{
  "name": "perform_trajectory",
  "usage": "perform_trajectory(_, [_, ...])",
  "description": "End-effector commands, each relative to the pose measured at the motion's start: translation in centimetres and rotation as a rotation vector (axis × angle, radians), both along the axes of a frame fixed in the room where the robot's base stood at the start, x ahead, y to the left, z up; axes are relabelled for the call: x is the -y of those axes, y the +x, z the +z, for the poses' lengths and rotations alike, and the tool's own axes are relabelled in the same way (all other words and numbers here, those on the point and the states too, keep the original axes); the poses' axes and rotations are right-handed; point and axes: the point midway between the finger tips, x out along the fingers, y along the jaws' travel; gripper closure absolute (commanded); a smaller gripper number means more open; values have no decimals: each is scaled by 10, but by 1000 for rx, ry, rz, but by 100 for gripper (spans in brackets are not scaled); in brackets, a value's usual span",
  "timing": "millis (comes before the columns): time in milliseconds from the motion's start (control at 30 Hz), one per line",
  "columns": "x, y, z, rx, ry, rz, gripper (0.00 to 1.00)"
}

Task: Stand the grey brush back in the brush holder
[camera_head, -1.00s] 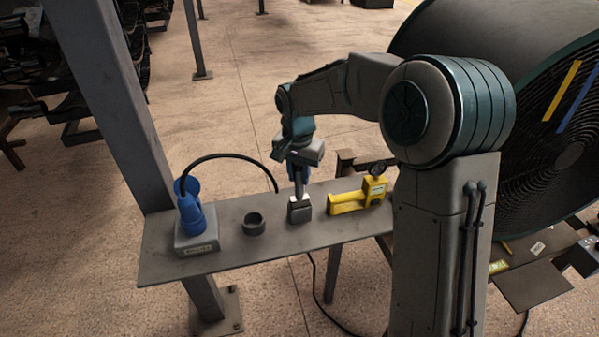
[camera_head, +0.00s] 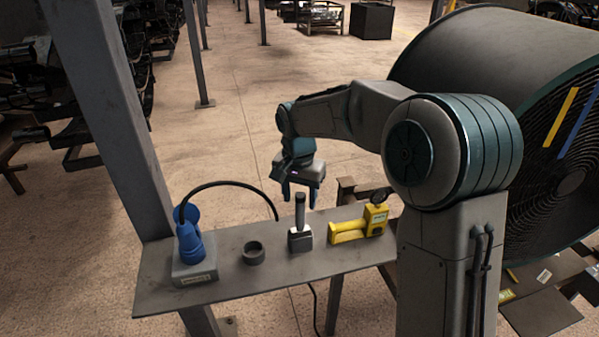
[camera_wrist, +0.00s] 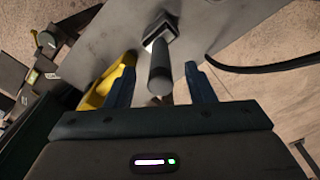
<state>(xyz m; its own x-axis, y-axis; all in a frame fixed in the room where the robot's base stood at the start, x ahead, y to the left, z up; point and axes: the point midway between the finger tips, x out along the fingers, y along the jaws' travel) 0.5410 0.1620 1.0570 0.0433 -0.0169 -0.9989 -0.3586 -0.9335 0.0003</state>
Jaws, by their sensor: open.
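The grey brush stands upright on the shelf, its dark handle (camera_head: 300,212) pointing up. Its lower end meets a small square grey block with a pale top edge (camera_head: 300,240); I cannot tell whether this block is the brush's head or the brush holder. A short dark round cup (camera_head: 253,253), open and empty-looking, stands to its left, apart from it. My gripper (camera_head: 301,201) is open and empty, above and behind the handle top. In the wrist view the handle (camera_wrist: 160,73) shows between the spread fingers (camera_wrist: 161,88), touching neither.
The narrow grey shelf (camera_head: 225,293) carries a blue plug-like item (camera_head: 190,243) on a grey box with a looping black cable at the left. A yellow tool with a gauge (camera_head: 350,231) lies close right of the brush. A steel post (camera_head: 110,120) rises at the left.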

Motion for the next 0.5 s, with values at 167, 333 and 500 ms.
perform_trajectory(167, [-1,0,43,6,2,-1,51])
perform_trajectory(333, [-2,-3,79,4,2,1,51])
perform_trajectory(500, [-2,-4,101,1,1,0,51])
